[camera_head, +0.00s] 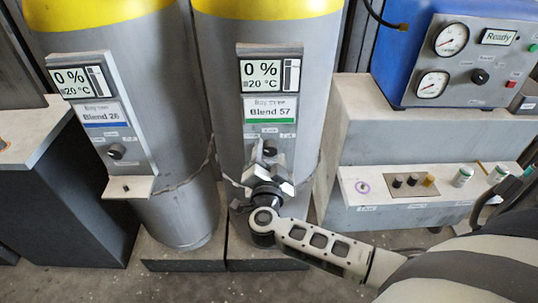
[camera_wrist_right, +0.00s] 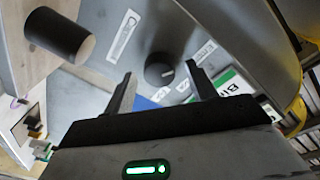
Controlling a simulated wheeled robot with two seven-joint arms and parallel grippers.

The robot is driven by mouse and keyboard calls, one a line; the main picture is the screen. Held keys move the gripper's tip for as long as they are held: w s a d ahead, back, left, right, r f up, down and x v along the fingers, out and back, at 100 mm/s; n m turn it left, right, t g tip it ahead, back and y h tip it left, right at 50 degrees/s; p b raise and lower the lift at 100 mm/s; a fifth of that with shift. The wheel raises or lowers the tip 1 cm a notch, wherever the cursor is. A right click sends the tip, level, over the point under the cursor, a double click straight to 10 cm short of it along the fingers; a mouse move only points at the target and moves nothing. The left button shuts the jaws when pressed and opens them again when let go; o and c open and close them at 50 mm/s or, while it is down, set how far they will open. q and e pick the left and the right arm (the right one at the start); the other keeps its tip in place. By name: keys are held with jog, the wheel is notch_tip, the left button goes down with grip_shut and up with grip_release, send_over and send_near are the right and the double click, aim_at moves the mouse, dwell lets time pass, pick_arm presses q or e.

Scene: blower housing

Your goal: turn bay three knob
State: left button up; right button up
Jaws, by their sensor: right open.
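The bay three panel (camera_head: 271,55) is on the middle grey cylinder, with a display reading 0 % and 20 °C and a "Blend 57" label with a green strip. Its dark round knob (camera_head: 270,149) is low on the panel, partly hidden by my right gripper (camera_head: 267,168). In the right wrist view the knob (camera_wrist_right: 159,70) shows between my two open fingers, with a gap on each side. I cannot tell whether the fingertips reach around it in depth. My left gripper is out of view.
The left cylinder carries a similar panel, "Blend 26" (camera_head: 99,113), with its own knob (camera_head: 116,151) and a small ledge (camera_head: 128,187). At right stands a blue gauge box (camera_head: 462,60) on a grey bench (camera_head: 375,110) with several buttons. A dark cylindrical piece (camera_wrist_right: 60,36) shows in the wrist view.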

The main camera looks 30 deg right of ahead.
jog(key=c, duration=1)
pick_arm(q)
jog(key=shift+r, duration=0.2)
pick_arm(e)
jog(key=shift+m, duration=0.3)
jog(key=shift+p, duration=0.3)
jog(key=m+p, duration=0.1)
jog(key=m, duration=0.2)
jog(key=shift+m, duration=0.3)
jog(key=m, duration=0.2)
jog(key=shift+s+m+y, duration=0.1)
jog(key=shift+m+y, duration=0.2)
pick_arm(q)
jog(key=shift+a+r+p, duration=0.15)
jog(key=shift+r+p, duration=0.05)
jog(key=shift+p, duration=0.1)
pick_arm(e)
jog(key=m, duration=0.4)
jog(key=shift+m, duration=0.4)
